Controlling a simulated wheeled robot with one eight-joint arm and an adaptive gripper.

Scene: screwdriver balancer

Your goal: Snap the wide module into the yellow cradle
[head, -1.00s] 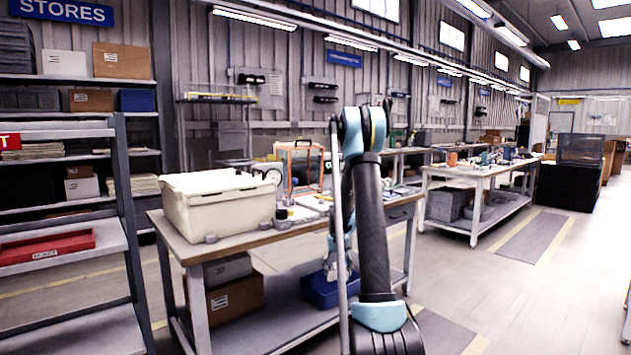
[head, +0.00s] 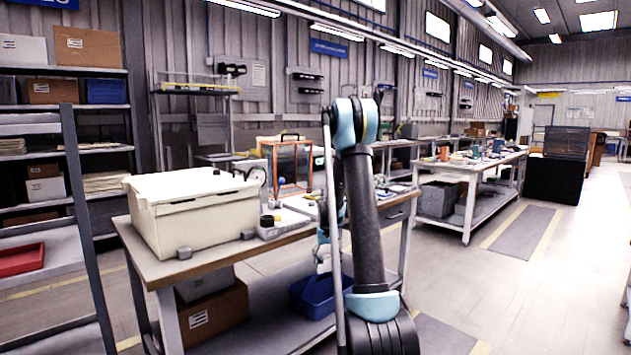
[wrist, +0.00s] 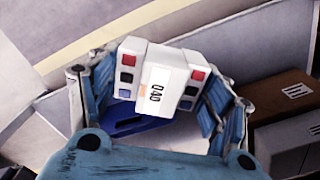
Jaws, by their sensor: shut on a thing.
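My gripper (wrist: 158,88) is shut on a white module (wrist: 153,58) in the wrist view. In the head view my arm hides most of the gripper, which hangs low by the workbench (head: 262,246). I cannot make out a yellow cradle in either view.
A cream lidded crate (head: 200,215) and an orange-framed case (head: 290,165) stand on the workbench. A blue bin (head: 313,298) and a cardboard box (head: 215,318) sit on its lower shelf. A rack stands at left.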

